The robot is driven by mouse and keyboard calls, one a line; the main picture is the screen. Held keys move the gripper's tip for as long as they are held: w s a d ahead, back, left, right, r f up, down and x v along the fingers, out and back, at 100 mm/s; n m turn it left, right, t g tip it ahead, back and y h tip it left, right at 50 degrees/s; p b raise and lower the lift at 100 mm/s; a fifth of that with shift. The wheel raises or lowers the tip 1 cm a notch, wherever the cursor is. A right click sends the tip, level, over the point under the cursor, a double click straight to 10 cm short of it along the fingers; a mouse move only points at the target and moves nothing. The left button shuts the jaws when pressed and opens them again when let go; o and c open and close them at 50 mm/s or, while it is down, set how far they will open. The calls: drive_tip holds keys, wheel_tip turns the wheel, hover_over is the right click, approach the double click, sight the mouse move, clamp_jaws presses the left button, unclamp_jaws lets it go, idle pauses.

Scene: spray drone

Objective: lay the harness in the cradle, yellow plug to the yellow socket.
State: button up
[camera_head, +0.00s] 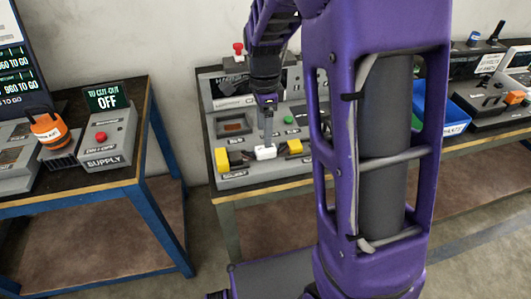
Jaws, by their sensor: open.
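My gripper (268,142) points down over the front of a grey bench unit (262,180). Its fingertips are at or just above a small white block (265,153); I cannot tell whether they touch it. A yellow block (222,160) is left of the white block, and another yellow block (295,147) is to its right. Dark parts lie between the white block and each yellow block. These look like the harness and cradle area, but I cannot tell which yellow piece is plug or socket. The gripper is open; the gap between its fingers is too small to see.
My purple arm hides the right part of the unit. The unit has a red knob (238,47) on top and a green button (288,119). A blue bin (435,108) is to the right. A supply box (104,140) and an orange device (48,129) stand on the left table.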

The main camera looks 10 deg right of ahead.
sight(266, 152)
drive_tip(key=shift+d+f+b, duration=0.2)
drive_tip(key=shift+f+b, duration=0.15)
drive_tip(key=shift+f, duration=2.4)
clamp_jaws()
